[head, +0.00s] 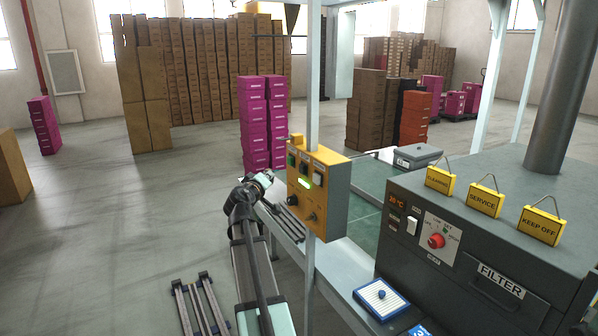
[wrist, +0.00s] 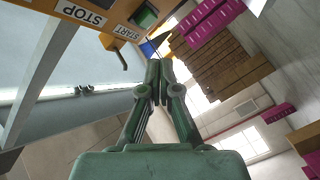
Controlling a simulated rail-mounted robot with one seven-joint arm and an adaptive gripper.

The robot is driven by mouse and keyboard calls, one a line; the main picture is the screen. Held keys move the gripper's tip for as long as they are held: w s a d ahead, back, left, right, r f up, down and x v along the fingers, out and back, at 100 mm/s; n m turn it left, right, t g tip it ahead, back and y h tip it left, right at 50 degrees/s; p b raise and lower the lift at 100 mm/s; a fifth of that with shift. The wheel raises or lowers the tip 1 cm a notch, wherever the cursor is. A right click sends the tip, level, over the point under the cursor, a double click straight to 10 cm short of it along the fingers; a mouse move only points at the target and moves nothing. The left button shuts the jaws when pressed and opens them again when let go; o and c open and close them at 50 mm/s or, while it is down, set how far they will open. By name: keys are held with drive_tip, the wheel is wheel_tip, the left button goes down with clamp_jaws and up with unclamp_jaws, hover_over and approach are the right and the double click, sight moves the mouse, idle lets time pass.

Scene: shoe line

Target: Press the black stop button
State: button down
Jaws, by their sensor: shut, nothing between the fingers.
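The yellow control box (head: 335,185) hangs on a post in the head view. In the wrist view, the box shows a STOP label (wrist: 82,13) and a START label (wrist: 127,32). A green button (wrist: 146,16) sits by the START label. A dark part by the STOP label is cut off at the top edge, perhaps the black stop button. My gripper (head: 266,178) is shut and empty, left of the box and apart from it; its fingertips (wrist: 159,67) point toward the box's edge.
A dark machine (head: 470,235) with a red knob (head: 436,241) and yellow signs stands at the right. A lever (wrist: 116,52) sticks out near the START label. Pink box stacks (head: 264,120) stand behind. Open floor (head: 130,220) lies at the left.

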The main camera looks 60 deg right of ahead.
sight(303, 169)
drive_tip(key=s+d+p, duration=0.3)
drive_tip(key=s+d, duration=0.1)
drive_tip(key=d, duration=0.3)
drive_tip(key=shift+d, duration=0.4)
drive_tip(key=shift+d, duration=0.1)
idle(1.4)
drive_tip(key=shift+s+d, duration=0.15)
drive_tip(key=shift+d, duration=0.15)
drive_tip(key=shift+s+d+b, duration=0.3)
drive_tip(key=shift+d, duration=0.2)
idle(0.9)
idle(0.4)
drive_tip(key=shift+w+a+b, duration=0.45)
drive_tip(key=shift+a+b, duration=0.2)
drive_tip(key=shift+a, duration=0.2)
